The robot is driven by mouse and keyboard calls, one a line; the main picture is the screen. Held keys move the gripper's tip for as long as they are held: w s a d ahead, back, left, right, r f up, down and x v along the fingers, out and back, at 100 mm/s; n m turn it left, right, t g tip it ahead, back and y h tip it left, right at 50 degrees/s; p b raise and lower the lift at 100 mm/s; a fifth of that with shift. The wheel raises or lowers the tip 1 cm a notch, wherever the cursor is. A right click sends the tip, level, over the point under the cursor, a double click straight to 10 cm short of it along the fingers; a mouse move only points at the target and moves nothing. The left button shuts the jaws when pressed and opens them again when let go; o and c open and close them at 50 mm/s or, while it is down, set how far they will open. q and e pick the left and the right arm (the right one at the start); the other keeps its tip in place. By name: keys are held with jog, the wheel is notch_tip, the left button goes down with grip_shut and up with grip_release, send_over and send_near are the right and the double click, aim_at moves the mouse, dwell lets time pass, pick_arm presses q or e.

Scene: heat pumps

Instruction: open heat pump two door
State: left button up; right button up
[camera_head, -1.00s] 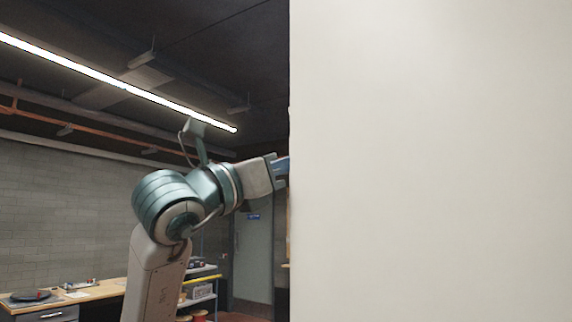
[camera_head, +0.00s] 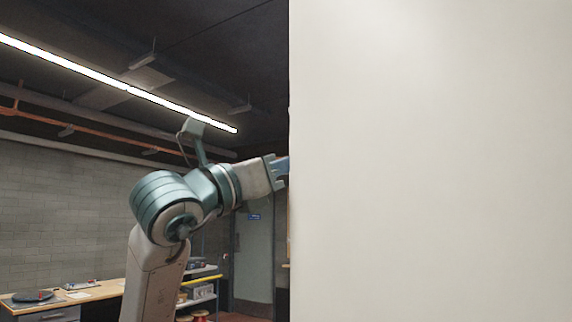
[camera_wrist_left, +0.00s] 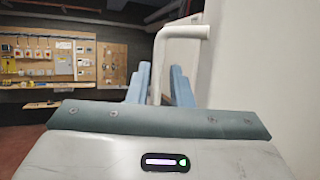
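A large, plain pale panel (camera_head: 430,160), apparently the heat pump, fills the right half of the head view. My left gripper (camera_head: 282,165) is at its left edge, and the fingertips are partly hidden there. In the left wrist view a white bent handle (camera_wrist_left: 158,70) rises between the two blue fingers of my left gripper (camera_wrist_left: 160,86), then turns right at the top. The fingers stand apart, one on each side of the handle, with narrow gaps. The pale surface (camera_wrist_left: 245,65) is close on the right. My right gripper is not in view.
A workbench (camera_head: 75,299) stands at the lower left along a grey brick wall (camera_head: 70,215). A shelf (camera_head: 200,290) and a grey door (camera_head: 254,260) are behind my left arm. A tool board (camera_wrist_left: 50,60) hangs at the back left in the wrist view.

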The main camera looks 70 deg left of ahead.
pick_arm(q)
jog(key=v, duration=1)
jog(key=shift+s+f+b, duration=0.2)
jog(key=shift+s+b, duration=0.05)
jog(key=shift+b, duration=0.2)
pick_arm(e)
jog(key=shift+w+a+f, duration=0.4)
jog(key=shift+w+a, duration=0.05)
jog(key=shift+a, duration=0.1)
pick_arm(q)
jog(key=shift+d, duration=0.1)
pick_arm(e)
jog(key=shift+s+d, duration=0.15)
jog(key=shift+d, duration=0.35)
